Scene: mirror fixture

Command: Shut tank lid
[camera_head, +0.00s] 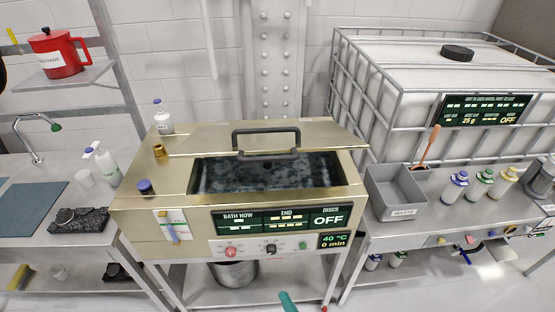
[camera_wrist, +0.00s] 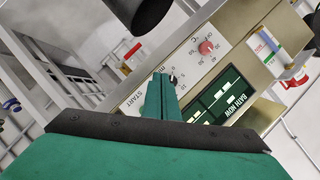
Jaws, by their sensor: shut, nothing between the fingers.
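The tank (camera_head: 190,205) is a brass-coloured bath box on a metal stand in the middle of the head view. Its lid (camera_head: 205,143), with a dark bar handle (camera_head: 266,131), is at the back of the opening and stands open. The dark mottled bath inside shows below it. My gripper (camera_head: 288,301) is teal and shows only as a tip at the bottom edge, in front of and below the tank's control panel. In the wrist view my gripper (camera_wrist: 161,82) is shut and empty, pointing at the panel (camera_wrist: 190,62). It is apart from the handle.
A blue-capped item (camera_head: 145,187), a small brass cylinder (camera_head: 160,151) and a white bottle (camera_head: 163,117) stand on the tank's left top. A grey waste bin (camera_head: 398,197) sits on the right bench. A caged white container (camera_head: 440,70) stands behind it. A bucket (camera_head: 233,273) is below the tank.

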